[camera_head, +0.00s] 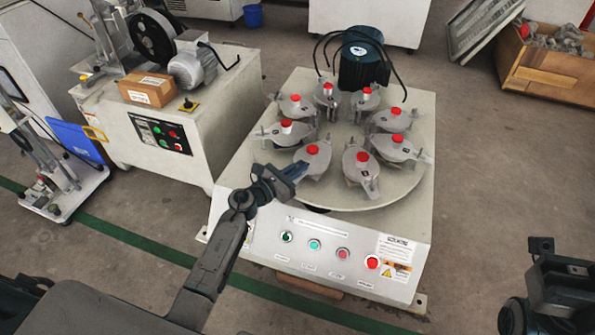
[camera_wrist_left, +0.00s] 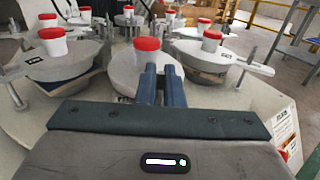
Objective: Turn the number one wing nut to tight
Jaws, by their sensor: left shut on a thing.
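Several grey jar clamps with red-capped white cups stand in a ring on the round plate (camera_head: 340,200) of the machine. My left gripper (camera_head: 291,172) is at the front jar (camera_head: 313,158), on its front-left side. In the left wrist view, its two blue fingers (camera_wrist_left: 162,88) are close together in front of that jar (camera_wrist_left: 125,70). They are shut on its wing nut, which they hide. I cannot read a number there. My right gripper (camera_head: 560,285) is at the lower right, away from the machine; its jaws are unclear.
Neighbouring jars (camera_head: 359,165) (camera_head: 286,133) stand close on both sides of the left gripper. A dark motor (camera_head: 362,60) with cables is behind the ring. The front panel has several buttons (camera_head: 314,244).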

